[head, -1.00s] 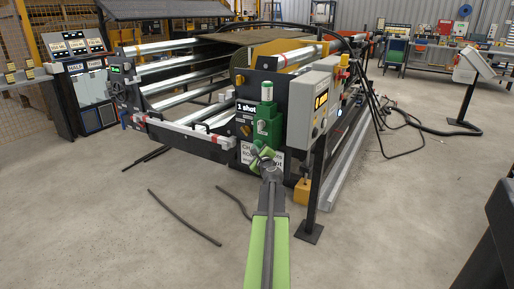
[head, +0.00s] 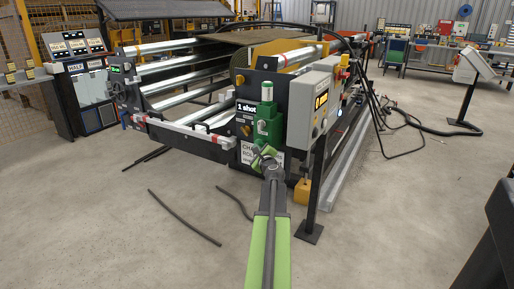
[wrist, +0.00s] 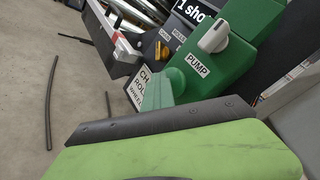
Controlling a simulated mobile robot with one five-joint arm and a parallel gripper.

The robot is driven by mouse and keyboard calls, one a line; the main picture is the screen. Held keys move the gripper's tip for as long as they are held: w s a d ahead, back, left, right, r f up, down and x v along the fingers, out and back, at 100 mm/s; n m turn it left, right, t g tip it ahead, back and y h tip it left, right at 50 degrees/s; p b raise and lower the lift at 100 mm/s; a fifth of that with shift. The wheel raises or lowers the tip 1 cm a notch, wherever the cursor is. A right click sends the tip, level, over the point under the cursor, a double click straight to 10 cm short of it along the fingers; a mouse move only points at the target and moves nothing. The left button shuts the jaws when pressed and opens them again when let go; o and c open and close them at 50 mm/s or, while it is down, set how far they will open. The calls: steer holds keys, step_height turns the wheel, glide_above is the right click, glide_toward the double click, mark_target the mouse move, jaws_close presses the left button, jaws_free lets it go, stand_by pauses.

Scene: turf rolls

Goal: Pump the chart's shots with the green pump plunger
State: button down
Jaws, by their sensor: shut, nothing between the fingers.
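The green pump (head: 267,128) is fixed to the front end of the machine. A silver-topped upright piece that looks like its plunger (head: 267,93) rises from it. In the wrist view the pump body (wrist: 225,58) carries a PUMP label and a pale grey knob (wrist: 214,38). My gripper (head: 262,155) is shut and empty, just in front of and below the pump; I cannot tell whether it touches it. A "1 shot" sign (head: 247,107) is beside the plunger. A white sheet with black text (head: 247,153) is partly hidden behind my gripper.
A grey control box (head: 309,105) on a post stands close to the right of the pump. A yellow block (head: 302,190) is by the post. Dark rods (head: 184,217) lie on the floor at left. Open floor lies in front.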

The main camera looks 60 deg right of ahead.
steer(key=shift+d, duration=0.4)
stand_by(0.3)
steer(key=shift+a, duration=1.7)
steer(key=shift+a, duration=0.1)
steer(key=a, duration=0.5)
steer(key=shift+d, duration=0.1)
